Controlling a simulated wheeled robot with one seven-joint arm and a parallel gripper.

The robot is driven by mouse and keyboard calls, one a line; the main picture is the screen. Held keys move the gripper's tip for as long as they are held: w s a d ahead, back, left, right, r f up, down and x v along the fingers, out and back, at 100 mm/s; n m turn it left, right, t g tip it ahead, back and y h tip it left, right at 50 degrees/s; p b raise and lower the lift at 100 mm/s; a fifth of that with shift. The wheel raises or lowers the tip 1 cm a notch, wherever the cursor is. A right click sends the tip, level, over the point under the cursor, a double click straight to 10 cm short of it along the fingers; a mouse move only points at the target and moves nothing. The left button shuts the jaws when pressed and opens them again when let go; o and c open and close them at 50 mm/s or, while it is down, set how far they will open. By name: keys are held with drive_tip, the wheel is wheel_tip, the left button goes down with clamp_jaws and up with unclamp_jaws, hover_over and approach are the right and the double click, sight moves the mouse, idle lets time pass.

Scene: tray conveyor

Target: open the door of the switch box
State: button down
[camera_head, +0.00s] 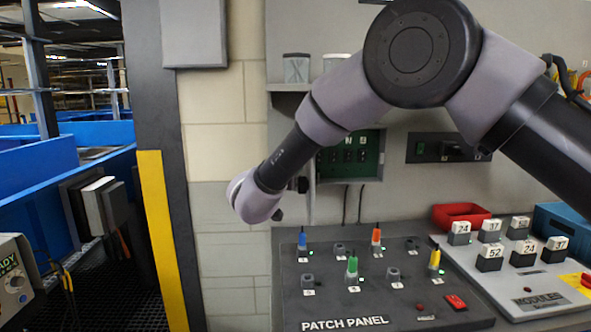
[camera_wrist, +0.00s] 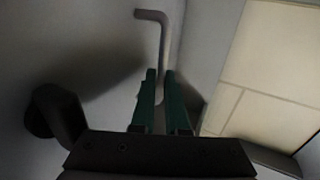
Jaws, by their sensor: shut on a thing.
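The switch box (camera_head: 352,158) is on the wall behind my arm, with its green inside and a row of dark switches showing. Its door (camera_head: 312,188) stands open at the box's left side, seen nearly edge-on. In the wrist view my gripper (camera_wrist: 162,108) has its two green fingers closed around the grey bent handle (camera_wrist: 152,16). The handle's upper end sticks out above the fingers. In the head view my gripper is mostly hidden behind my own wrist, at the door's left side.
A patch panel (camera_head: 345,322) with coloured plugs lies below the box. Number blocks on a modules board (camera_head: 540,303), a red bin (camera_head: 461,214) and a blue bin (camera_head: 562,222) are at the right. A dark post with a yellow strip (camera_head: 163,240) stands left of my wrist.

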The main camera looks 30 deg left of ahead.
drive_tip(key=c, duration=0.9)
unclamp_jaws()
drive_tip(key=s, duration=0.3)
drive_tip(key=s+d, duration=0.1)
drive_tip(key=s, duration=0.6)
drive_tip(key=shift+s+d, duration=0.25)
drive_tip(key=shift+s, duration=0.05)
drive_tip(key=shift+f, duration=0.1)
